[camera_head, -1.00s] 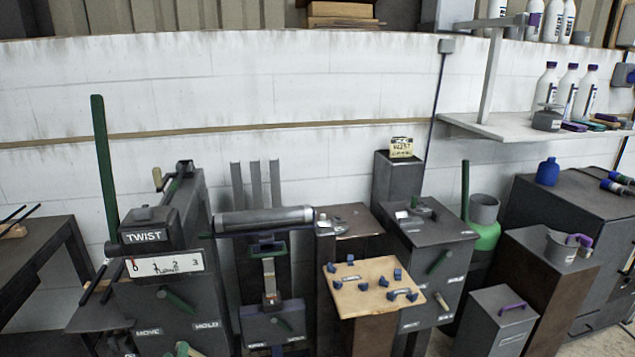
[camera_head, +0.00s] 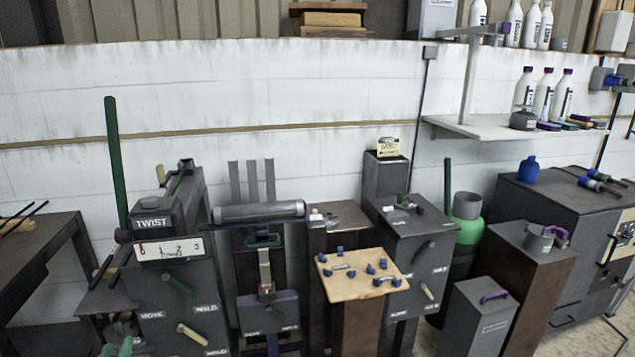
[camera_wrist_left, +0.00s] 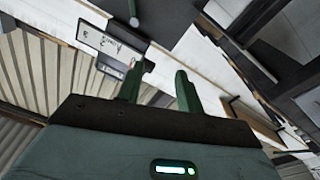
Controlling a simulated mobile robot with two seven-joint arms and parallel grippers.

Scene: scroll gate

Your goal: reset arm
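My left gripper (camera_head: 122,347) shows at the bottom left edge of the head view, in front of the dark TWIST machine (camera_head: 150,290), partly cut off by the frame. In the left wrist view its two green fingers (camera_wrist_left: 160,88) stand apart with nothing between them. A white label plate (camera_wrist_left: 105,42) shows beyond the fingers there. The TWIST machine has a tall green lever (camera_head: 114,160), a white number scale (camera_head: 168,249) and a tan handle (camera_head: 192,334). My right gripper is not in view.
A dark table (camera_head: 45,255) stands at the left. Beside the TWIST machine are a grey roller unit (camera_head: 258,212), a wooden board with blue pieces (camera_head: 345,283), and dark pedestals. A canister with a purple handle (camera_head: 487,310) stands at the right. A shelf (camera_head: 500,128) holds white bottles.

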